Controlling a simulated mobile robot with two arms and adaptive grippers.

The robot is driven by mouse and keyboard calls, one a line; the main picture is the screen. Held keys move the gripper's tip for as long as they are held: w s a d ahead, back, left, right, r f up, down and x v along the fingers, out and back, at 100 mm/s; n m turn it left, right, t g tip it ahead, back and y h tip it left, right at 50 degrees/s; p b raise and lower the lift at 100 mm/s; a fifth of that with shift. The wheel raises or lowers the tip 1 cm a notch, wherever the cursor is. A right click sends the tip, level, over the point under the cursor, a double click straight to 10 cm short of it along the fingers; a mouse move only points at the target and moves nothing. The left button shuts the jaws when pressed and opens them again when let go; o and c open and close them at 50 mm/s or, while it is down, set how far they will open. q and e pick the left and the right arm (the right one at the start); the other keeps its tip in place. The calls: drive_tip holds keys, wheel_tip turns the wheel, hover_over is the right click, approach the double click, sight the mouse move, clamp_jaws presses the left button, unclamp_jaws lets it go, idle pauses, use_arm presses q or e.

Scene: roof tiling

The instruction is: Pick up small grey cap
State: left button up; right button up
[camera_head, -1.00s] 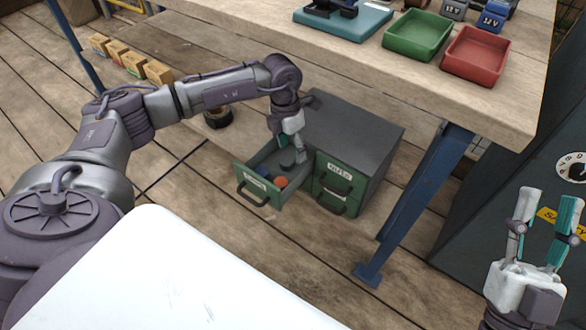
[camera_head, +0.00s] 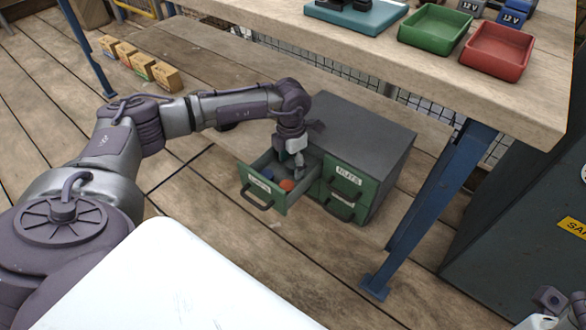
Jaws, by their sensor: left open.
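The small grey cap cannot be made out for certain; my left gripper covers part of the drawer where it may lie. The open green drawer (camera_head: 246,181) belongs to a dark grey cabinet (camera_head: 364,124) under the workbench. In it I see an orange cap (camera_head: 287,185) and a blue cap (camera_head: 267,174). My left gripper (camera_head: 298,167) is open and points down into the drawer, behind the orange cap. Whether its fingers touch anything is too small to tell. My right gripper (camera_head: 560,311) is only partly in view at the bottom right corner, away from the drawer.
The workbench top (camera_head: 400,65) overhangs behind the cabinet, with a green tray (camera_head: 436,30) and a red tray (camera_head: 497,51) on it. A blue table leg (camera_head: 430,205) stands right of the cabinet. Several small boxes (camera_head: 143,68) sit at the back left.

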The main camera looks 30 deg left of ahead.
use_arm(q)
drive_tip(key=shift+f, duration=0.25)
drive_tip(key=c, duration=0.8)
drive_tip(key=shift+r, duration=0.1)
